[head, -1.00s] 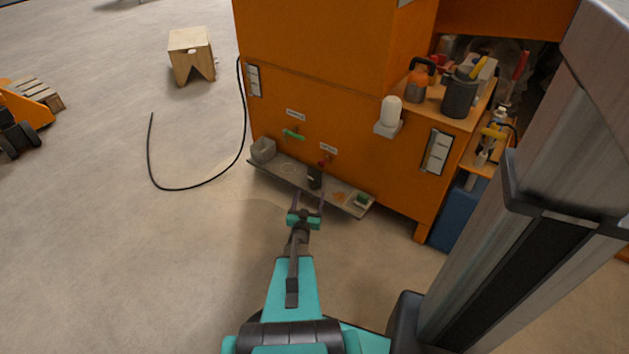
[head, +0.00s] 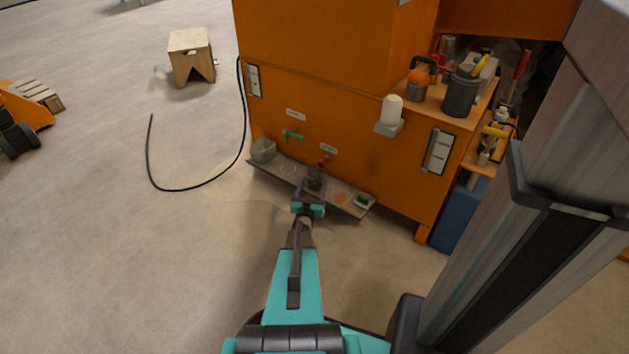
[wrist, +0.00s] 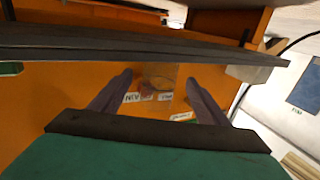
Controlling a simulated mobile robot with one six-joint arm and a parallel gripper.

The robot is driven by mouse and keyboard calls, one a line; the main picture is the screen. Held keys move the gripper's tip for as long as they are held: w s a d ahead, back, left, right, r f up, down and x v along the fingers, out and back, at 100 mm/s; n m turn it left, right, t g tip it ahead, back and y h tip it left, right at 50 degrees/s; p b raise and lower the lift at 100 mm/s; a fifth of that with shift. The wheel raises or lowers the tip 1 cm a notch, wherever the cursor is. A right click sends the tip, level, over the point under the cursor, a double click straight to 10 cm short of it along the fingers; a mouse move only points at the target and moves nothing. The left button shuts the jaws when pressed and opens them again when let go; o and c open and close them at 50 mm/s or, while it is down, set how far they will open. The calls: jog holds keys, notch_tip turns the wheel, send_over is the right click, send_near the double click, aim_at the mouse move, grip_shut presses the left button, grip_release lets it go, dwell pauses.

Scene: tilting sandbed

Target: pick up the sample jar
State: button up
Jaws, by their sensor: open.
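The sample jar (head: 315,174) is a small, dark, glassy jar on the narrow grey shelf (head: 288,169) low on the orange cabinet, below a red-handled tap (head: 323,162). In the wrist view, a see-through jar (wrist: 160,74) shows between the finger ends, with cabinet labels behind it. My gripper (head: 312,187) is open at the shelf's front edge, its fingers reaching toward the jar, one on each side. In the wrist view my gripper (wrist: 158,84) has a gap on both sides of the jar. The jar's lower part is partly hidden in the head view.
A grey container (head: 263,150) stands at the shelf's left end and a green item (head: 361,200) at its right. A green-handled tap (head: 293,134) is up to the left. A black hose (head: 190,188) lies on the floor. The floor in front is mostly clear.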

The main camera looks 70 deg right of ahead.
aim_at(314, 184)
jog(key=d, duration=0.1)
jog(key=d+b, duration=0.1)
jog(key=d, duration=0.1)
jog(key=shift+w+d+f+b, duration=0.25)
jog(key=shift+w+d+b, duration=0.05)
jog(key=shift+w+d, duration=0.1)
jog(key=shift+d+r, duration=0.15)
jog(key=shift+d, duration=0.35)
jog(key=c, duration=1.1)
